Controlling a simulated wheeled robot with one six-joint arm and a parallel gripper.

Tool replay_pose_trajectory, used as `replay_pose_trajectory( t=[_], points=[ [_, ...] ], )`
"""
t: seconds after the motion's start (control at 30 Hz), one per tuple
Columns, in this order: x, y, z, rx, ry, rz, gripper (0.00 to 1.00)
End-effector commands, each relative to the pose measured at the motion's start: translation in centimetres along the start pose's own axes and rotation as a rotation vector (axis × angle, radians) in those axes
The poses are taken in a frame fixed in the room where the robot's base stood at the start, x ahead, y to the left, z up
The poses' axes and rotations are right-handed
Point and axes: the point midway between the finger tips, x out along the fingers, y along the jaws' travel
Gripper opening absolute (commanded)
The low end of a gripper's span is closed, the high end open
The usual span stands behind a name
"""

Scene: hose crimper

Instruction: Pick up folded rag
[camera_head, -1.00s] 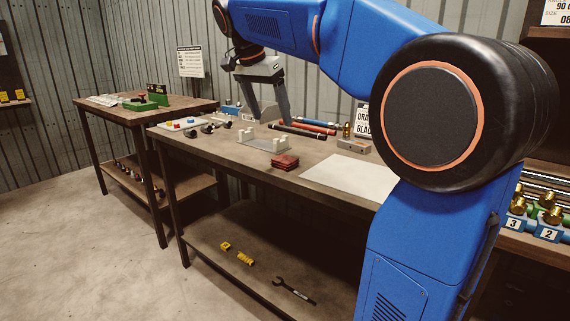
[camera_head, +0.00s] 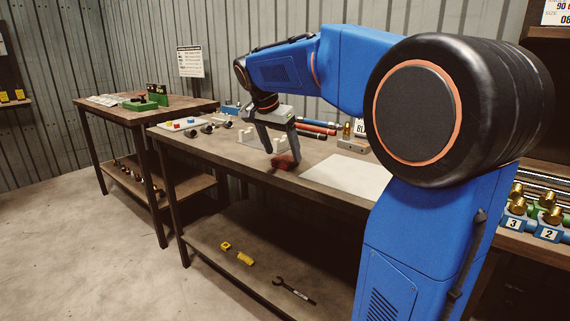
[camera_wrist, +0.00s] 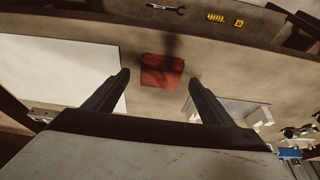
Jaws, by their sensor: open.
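The folded rag (camera_head: 286,162) is a small dark red square lying on the wooden workbench top, near its front edge. It also shows in the wrist view (camera_wrist: 162,72), flat on the bench and ahead of the fingertips, lined up with the gap between them. My gripper (camera_head: 283,157) is open and empty, pointing down over the rag. In the head view one finger hides part of the rag. In the wrist view the two fingers (camera_wrist: 159,76) stand on either side, apart from it.
A pale flat sheet (camera_head: 345,178) lies right of the rag. A light grey holder (camera_wrist: 232,108) with upright posts stands on its other side. Dark fittings (camera_head: 208,128) and red and dark hoses (camera_head: 316,129) lie farther back. A wrench (camera_head: 293,291) lies on the lower shelf.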

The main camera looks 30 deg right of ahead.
Motion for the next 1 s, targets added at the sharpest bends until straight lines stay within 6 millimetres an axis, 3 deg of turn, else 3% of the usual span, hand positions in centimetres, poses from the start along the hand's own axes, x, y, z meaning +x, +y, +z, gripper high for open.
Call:
replay_pose_trajectory(
  t=[0.2, 0.5, 0.7, 1.0],
  points=[
    [2.6, -0.1, 0.0, 0.000, 0.000, 0.001, 0.77],
    [3.0, -0.1, 0.0, 0.000, 0.000, 0.000, 0.77],
    [3.0, -0.1, 0.0, 0.000, 0.000, 0.000, 0.33],
    [2.8, -0.1, -0.1, 0.000, 0.000, -0.001, 0.29]
  ],
)
